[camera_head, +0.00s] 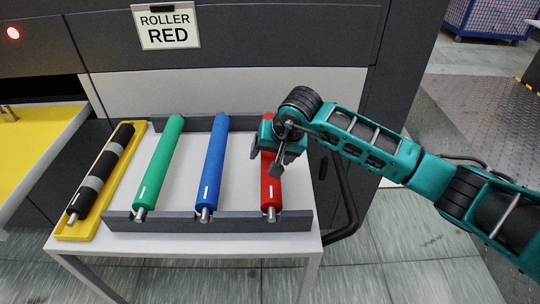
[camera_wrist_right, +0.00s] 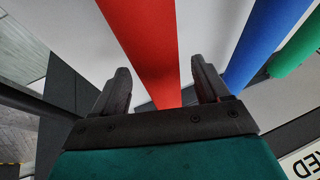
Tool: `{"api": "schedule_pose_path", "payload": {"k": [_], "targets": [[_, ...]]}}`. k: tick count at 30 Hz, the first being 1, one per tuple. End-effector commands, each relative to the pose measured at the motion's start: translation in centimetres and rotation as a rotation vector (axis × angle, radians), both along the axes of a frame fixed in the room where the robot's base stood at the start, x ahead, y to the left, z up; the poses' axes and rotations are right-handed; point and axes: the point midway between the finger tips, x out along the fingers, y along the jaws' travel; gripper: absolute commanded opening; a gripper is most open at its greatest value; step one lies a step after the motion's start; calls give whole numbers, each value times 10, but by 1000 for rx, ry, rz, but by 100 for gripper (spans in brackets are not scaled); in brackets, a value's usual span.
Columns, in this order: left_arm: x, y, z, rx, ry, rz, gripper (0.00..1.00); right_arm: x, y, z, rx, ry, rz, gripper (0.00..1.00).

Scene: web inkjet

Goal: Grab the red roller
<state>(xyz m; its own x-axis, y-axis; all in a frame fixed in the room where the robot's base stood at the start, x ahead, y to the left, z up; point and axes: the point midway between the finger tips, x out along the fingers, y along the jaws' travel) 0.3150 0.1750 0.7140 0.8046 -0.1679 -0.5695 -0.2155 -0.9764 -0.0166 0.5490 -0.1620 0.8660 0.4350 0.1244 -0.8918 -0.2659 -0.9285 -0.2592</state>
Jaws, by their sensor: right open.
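The red roller (camera_head: 271,190) lies at the right end of a dark rack on a white cart, and my right arm hides part of it. In the right wrist view the red roller (camera_wrist_right: 148,45) runs between the two fingers of my right gripper (camera_wrist_right: 165,88). The fingers are apart, with a gap on each side of the roller. In the head view my right gripper (camera_head: 269,153) is over the upper middle of the red roller. My left gripper is not in view.
A blue roller (camera_head: 213,165) and a green roller (camera_head: 159,165) lie to the left on the same rack (camera_head: 240,222). A black and grey roller (camera_head: 100,175) sits in a yellow tray (camera_head: 73,230). A sign reading ROLLER RED (camera_head: 166,26) hangs on the machine behind. A black cart handle (camera_head: 347,200) is at the right.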

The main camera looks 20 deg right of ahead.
Motion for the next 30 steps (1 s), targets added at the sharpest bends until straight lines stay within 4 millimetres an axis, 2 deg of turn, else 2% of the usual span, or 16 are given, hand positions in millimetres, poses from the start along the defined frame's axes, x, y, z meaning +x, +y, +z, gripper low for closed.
{"api": "schedule_pose_path", "payload": {"k": [3,26,30], "targets": [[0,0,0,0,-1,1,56,0,0,0,0,0,0,74],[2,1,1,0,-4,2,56,0,0,0,0,1,-1,1],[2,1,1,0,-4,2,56,1,0,2,1,-3,-1,0]]}}
